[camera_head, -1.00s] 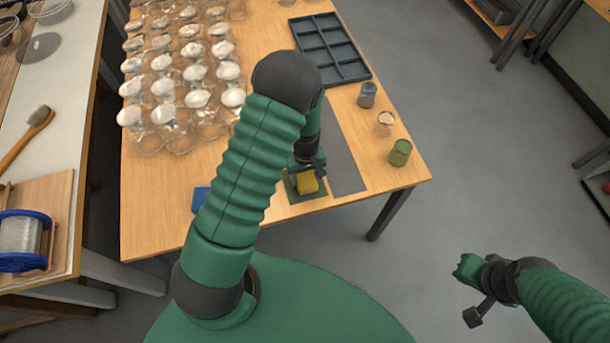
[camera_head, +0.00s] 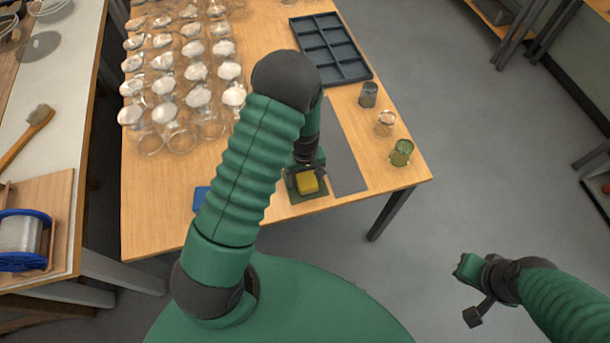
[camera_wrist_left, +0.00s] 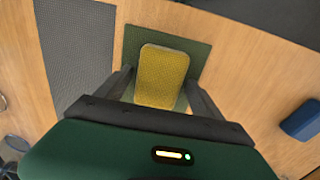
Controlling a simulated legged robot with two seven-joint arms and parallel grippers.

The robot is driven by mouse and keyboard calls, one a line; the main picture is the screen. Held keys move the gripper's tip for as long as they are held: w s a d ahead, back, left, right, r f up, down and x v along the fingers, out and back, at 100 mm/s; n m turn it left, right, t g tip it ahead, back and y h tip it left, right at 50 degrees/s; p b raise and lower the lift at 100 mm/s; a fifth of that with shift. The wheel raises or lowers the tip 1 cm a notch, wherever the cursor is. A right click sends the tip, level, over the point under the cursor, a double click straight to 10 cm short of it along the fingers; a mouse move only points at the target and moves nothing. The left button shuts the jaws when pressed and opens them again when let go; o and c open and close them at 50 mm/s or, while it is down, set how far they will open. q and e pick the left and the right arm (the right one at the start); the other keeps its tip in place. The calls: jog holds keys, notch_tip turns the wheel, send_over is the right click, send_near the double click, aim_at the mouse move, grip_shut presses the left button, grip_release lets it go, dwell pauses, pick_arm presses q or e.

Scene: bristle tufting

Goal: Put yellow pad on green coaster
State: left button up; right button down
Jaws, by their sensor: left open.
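The yellow pad (camera_head: 307,183) lies on the green coaster (camera_head: 318,197) near the table's front edge. In the left wrist view the yellow pad (camera_wrist_left: 162,76) lies within the outline of the green coaster (camera_wrist_left: 198,55), slightly turned relative to it. My left gripper (camera_head: 305,178) is open, with its fingers on either side of the pad; it also shows in the left wrist view (camera_wrist_left: 160,88). The fingers hide part of the coaster.
A grey mat (camera_head: 344,160) lies beside the coaster, and a blue pad (camera_head: 201,198) lies to the left. Several jars (camera_head: 401,153) stand along the table's right side. A dark compartment tray (camera_head: 331,48) and many white-topped glass jars (camera_head: 198,97) occupy the back.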

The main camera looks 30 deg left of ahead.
aim_at(305, 177)
pick_arm(q)
notch_tip(305, 177, up, 12)
jog(key=s+d+r+m+t, duration=0.2)
jog(key=s+d+r+m, duration=0.4)
jog(key=s+m, duration=0.3)
jog(key=shift+s+d+r+m+t, duration=0.15)
jog(key=shift+d+r+m+t, duration=0.25)
jog(key=shift+d, duration=0.4)
jog(key=shift+s, duration=0.15)
